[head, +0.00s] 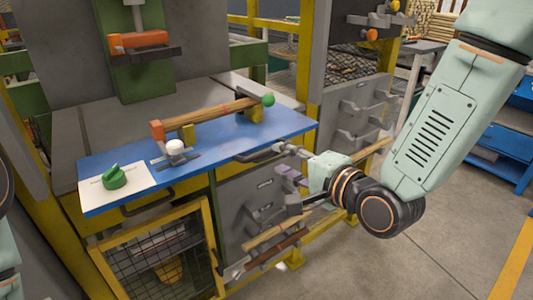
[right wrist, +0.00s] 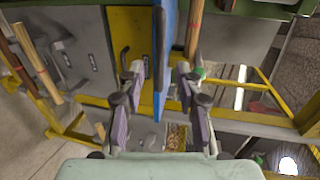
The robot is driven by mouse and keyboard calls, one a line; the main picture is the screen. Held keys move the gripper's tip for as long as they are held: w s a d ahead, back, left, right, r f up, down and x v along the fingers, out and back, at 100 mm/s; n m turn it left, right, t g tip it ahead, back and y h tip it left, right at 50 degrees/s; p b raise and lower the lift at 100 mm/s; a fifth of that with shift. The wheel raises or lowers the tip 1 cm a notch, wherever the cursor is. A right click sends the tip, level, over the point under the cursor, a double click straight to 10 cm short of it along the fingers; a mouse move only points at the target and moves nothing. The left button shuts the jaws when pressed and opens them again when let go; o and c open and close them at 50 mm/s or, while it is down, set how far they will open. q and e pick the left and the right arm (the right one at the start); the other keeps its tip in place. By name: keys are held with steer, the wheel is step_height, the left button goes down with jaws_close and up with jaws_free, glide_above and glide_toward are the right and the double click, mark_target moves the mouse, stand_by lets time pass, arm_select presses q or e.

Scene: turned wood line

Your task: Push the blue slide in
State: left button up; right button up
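The blue slide (head: 235,142) is a flat blue board sticking out from the machine's front in the head view. Dark handles (head: 150,203) sit along its front edge. In the right wrist view the slide (right wrist: 169,40) shows edge-on, as a narrow blue strip. My right gripper (head: 283,178) is at the slide's front edge, toward its right end. Its fingers are spread and empty; in the right wrist view the gripper (right wrist: 160,72) has the slide's edge lined up between its fingers. Contact cannot be told. My left gripper is out of view.
On the slide are a turned wooden bar (head: 212,114) on yellow supports, a green knob (head: 268,99), a white ball (head: 175,146) and a green part (head: 115,178) on white paper. Below are a yellow-framed mesh door (head: 160,262) and a rack of wooden-handled tools (head: 277,250). Open floor lies at right.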

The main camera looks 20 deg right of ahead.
mark_target(268, 154)
steer(key=shift+b+x, duration=0.7)
steer(key=shift+x, duration=2.65)
jaws_close()
